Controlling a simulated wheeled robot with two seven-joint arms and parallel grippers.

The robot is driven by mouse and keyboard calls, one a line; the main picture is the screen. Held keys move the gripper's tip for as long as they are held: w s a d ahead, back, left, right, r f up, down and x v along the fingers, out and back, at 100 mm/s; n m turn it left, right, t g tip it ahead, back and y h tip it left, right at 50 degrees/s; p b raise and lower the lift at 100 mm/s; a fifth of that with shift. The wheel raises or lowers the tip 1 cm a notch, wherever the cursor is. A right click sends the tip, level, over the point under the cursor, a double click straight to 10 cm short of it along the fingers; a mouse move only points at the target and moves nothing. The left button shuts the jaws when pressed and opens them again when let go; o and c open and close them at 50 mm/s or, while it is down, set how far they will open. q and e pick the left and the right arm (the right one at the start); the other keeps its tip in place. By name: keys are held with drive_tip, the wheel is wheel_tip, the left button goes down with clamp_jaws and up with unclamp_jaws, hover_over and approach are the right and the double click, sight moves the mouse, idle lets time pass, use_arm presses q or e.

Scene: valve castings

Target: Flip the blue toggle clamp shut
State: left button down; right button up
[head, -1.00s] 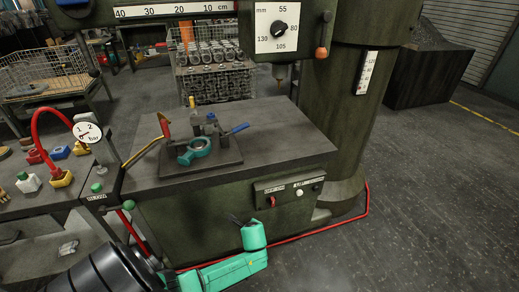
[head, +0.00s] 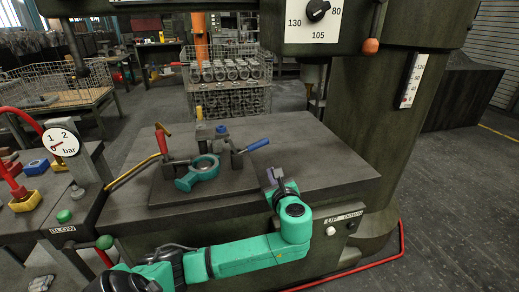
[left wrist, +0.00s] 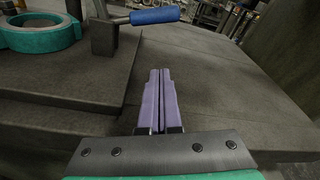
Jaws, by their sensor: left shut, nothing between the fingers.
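The blue toggle clamp's handle (head: 258,145) sticks out to the right and slants up from its dark mount on the fixture plate. It also shows in the left wrist view (left wrist: 155,15) at the top. A teal ring casting (head: 203,168) lies on the plate left of the clamp, and part of it shows in the left wrist view (left wrist: 40,33). My left gripper (head: 272,174) is shut and empty at the table's front edge, just below and right of the handle. In the left wrist view its lilac fingers (left wrist: 160,75) are together, pointing toward the handle and apart from it. My right gripper is not in view.
A second clamp with a red handle (head: 161,139) stands at the plate's left. The machine table (head: 310,150) is clear on the right. The drill head (head: 320,25) hangs above, the column (head: 365,130) stands at right, and a pressure gauge (head: 65,141) is at left.

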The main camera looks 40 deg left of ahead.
sight(265, 169)
use_arm(q)
drive_tip(key=shift+s+d+r, duration=0.25)
drive_tip(key=shift+d, duration=0.1)
drive_tip(key=shift+w+a+f, duration=0.1)
drive_tip(key=shift+w+a, duration=0.05)
drive_tip(key=shift+a, duration=0.05)
drive_tip(key=b+x, duration=0.1)
drive_tip(key=x, duration=0.9)
drive_tip(key=r, duration=0.1)
drive_tip(key=s+r, duration=0.1)
drive_tip(key=r, duration=0.1)
drive_tip(key=shift+s+p, duration=0.1)
drive_tip(key=shift+p, duration=0.25)
drive_tip(key=shift+s+d+r, duration=0.1)
drive_tip(key=shift+s+r, duration=0.15)
drive_tip(key=shift+r, duration=0.25)
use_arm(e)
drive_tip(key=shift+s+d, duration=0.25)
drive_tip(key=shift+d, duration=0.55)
use_arm(q)
drive_tip(key=shift+w+f, duration=0.1)
drive_tip(key=shift+r+n, duration=0.25)
drive_tip(key=shift+n, duration=0.05)
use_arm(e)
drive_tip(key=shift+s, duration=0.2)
